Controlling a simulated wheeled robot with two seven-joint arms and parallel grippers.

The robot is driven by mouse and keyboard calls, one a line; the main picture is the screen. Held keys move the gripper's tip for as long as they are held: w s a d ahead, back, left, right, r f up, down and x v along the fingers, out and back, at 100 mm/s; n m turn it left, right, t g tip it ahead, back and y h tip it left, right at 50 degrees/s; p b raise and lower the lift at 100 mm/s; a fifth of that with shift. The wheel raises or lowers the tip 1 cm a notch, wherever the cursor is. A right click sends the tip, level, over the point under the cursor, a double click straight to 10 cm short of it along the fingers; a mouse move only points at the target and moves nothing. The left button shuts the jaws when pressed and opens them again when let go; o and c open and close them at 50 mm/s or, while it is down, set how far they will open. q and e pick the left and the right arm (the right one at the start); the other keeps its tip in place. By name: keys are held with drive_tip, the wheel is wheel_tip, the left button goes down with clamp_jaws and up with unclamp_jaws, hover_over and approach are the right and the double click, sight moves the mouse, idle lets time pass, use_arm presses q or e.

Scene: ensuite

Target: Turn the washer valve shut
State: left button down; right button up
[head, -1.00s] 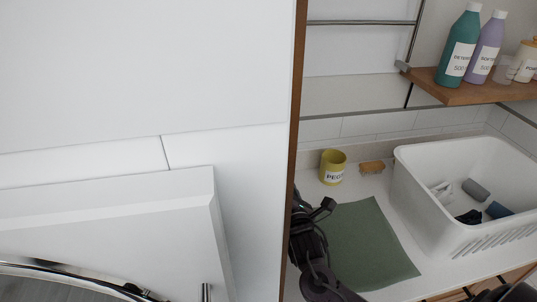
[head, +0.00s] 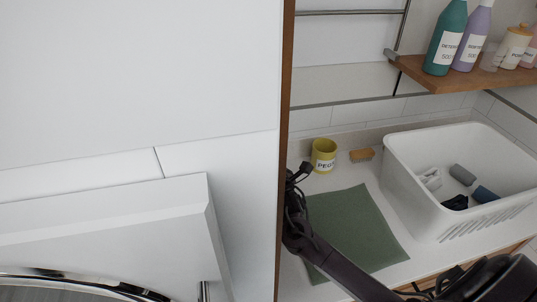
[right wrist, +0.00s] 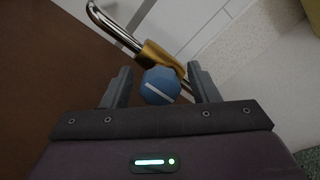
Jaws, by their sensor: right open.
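The washer valve shows in the right wrist view as a round blue knob (right wrist: 160,84) with a white line across it. It sits on a brass body (right wrist: 160,56) joined to a bent chrome pipe (right wrist: 112,28). My right gripper (right wrist: 159,78) is open, with one finger on each side of the knob. Gaps show between the fingers and the knob. In the head view my right gripper (head: 297,174) is at the brown panel edge, and the valve is hidden there. My left gripper is not in view.
A brown-edged panel (head: 283,120) stands left of the counter. The counter holds a yellow peg pot (head: 323,153), a brush (head: 362,155), a green mat (head: 352,228) and a white laundry basket (head: 430,205) with items in it. A wooden shelf (head: 440,77) carries bottles above.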

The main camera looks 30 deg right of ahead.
drive_tip(key=c, duration=1)
drive_tip(key=shift+o, duration=0.2)
drive_tip(key=shift+m, duration=0.3)
drive_tip(key=m, duration=0.3)
drive_tip(key=shift+p, duration=0.35)
drive_tip(key=m, duration=0.4)
drive_tip(key=shift+f+m, duration=0.1)
drive_tip(key=shift+m, duration=0.2)
drive_tip(key=m, duration=0.4)
drive_tip(key=shift+m, duration=0.3)
drive_tip(key=m, duration=0.4)
drive_tip(key=shift+f+m, duration=0.1)
drive_tip(key=shift+m, duration=0.3)
